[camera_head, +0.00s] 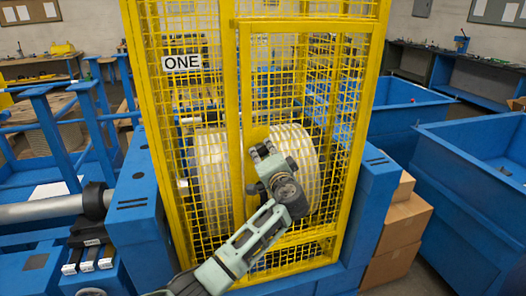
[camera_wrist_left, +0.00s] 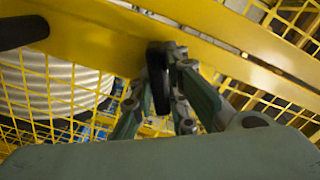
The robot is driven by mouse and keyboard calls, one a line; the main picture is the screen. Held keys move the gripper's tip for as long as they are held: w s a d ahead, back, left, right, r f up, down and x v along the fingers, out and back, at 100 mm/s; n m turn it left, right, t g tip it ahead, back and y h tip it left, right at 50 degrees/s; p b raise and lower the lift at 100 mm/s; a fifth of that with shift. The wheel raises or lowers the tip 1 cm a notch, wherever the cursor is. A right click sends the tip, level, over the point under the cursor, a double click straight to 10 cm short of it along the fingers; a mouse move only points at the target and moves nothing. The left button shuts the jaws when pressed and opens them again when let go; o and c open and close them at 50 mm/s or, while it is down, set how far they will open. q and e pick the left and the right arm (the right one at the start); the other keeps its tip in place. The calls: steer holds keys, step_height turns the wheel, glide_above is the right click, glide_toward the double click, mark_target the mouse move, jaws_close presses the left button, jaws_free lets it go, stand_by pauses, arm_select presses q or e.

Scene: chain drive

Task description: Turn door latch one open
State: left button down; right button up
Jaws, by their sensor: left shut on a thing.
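The yellow cage with the label ONE (camera_head: 182,63) stands in the middle of the head view, and its mesh door (camera_head: 335,26) looks closed. My left gripper (camera_head: 262,151) is at the door's left edge, beside a yellow plate (camera_head: 257,133). In the left wrist view, the gripper's fingers are closed around a black latch handle (camera_wrist_left: 158,78) in front of the yellow frame. The handle is mostly hidden in the head view. My right gripper is out of view.
A large pale grooved drum (camera_head: 212,168) is behind the mesh. A blue bin (camera_head: 470,180) and cardboard boxes (camera_head: 400,222) stand to the right. Blue frames and a grey shaft (camera_head: 40,208) are at left. A black bar (camera_wrist_left: 20,32) shows at the wrist view's upper left.

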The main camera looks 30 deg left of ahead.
arm_select(q)
steer(key=m+p, duration=0.2)
steer(key=m, duration=0.3)
steer(key=shift+d+f, duration=0.1)
steer(key=shift+m, duration=0.4)
steer(key=c, duration=1.7)
jaws_free()
steer(key=v, duration=1.2)
steer(key=shift+w+f, duration=0.1)
